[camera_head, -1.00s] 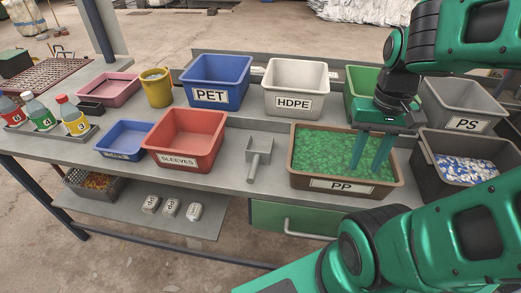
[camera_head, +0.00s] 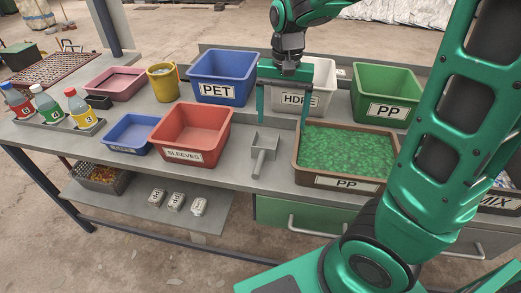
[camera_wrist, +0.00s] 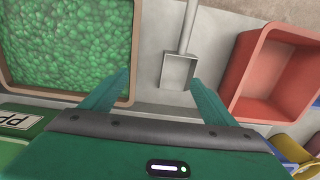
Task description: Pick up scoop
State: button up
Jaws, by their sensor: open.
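The grey scoop (camera_head: 264,150) lies on the bench between the red SLEEVES bin and the brown PP tray, its handle toward the front edge. In the wrist view the scoop (camera_wrist: 179,70) shows its square pan just beyond and between my fingertips, with the handle running away to the top. My gripper (camera_head: 283,119) is open and empty above the back of the scoop, in front of the HDPE bin. Its two green fingers (camera_wrist: 159,84) are spread wide and point down. Nothing hides the scoop in either view.
The red SLEEVES bin (camera_head: 222,135) stands left of the scoop. The brown PP tray (camera_head: 296,165) of green flakes is close on its right. Blue PET (camera_head: 222,91), white HDPE (camera_head: 325,98) and green PP (camera_head: 413,96) bins line the back.

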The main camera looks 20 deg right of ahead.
jog(key=w+a, duration=0.2)
jog(key=a, duration=0.1)
send_near(264, 143)
jog(key=shift+s+a+f, duration=0.3)
jog(key=shift+s+f, duration=0.35)
jog(key=shift+f, duration=0.4)
jog(key=shift+s+a+f, duration=0.25)
jog(key=shift+s+f, duration=0.35)
jog(key=shift+f, duration=0.5)
jog(key=shift+s+a+f, duration=0.3)
jog(key=shift+s+f, duration=0.35)
jog(key=shift+f, duration=0.4)
jog(key=c, duration=1.2)
